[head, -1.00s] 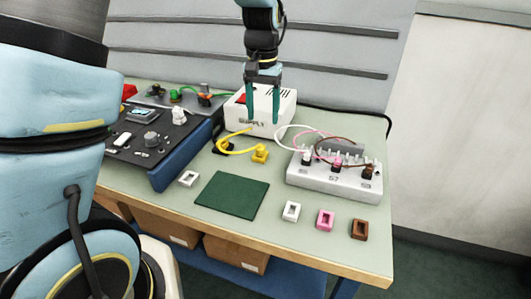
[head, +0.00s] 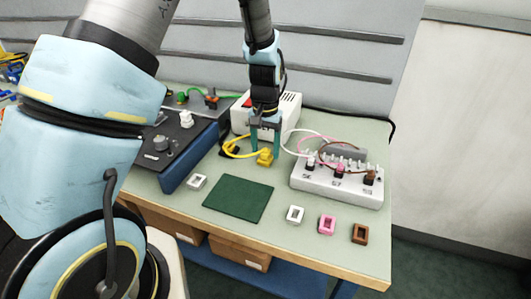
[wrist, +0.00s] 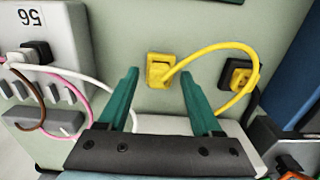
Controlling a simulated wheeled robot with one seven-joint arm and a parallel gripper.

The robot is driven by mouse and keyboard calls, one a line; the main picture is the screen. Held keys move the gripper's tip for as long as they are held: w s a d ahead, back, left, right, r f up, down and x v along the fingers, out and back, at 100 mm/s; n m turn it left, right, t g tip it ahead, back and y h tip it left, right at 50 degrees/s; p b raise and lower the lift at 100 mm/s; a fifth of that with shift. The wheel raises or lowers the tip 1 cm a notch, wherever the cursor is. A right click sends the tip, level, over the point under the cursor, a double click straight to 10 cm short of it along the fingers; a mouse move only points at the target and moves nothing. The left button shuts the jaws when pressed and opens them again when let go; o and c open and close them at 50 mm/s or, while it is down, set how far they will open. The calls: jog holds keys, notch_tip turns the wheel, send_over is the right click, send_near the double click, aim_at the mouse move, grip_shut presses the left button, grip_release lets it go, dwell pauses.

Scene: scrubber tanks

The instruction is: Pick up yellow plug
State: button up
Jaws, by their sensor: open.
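The yellow plug (head: 265,157) lies on the pale green bench top in front of the white supply box. In the wrist view the yellow plug (wrist: 160,70) sits just beyond the fingertips, roughly midway between them, with its yellow cable curving right to a dark socket piece (wrist: 236,74). My gripper (head: 265,141) is open and points down, its teal fingers just above and behind the plug. In the wrist view my gripper (wrist: 160,82) shows nothing held between its fingers.
The white supply box (head: 290,112) stands close behind my gripper. A grey socket strip (head: 335,186) with white, pink and brown plugs is at right. A dark control panel (head: 170,150) is at left. A green mat (head: 238,200) and several small hollow blocks lie in front.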

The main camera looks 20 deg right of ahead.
jog(key=shift+c, duration=0.3)
grip_shut()
dwell(0.3)
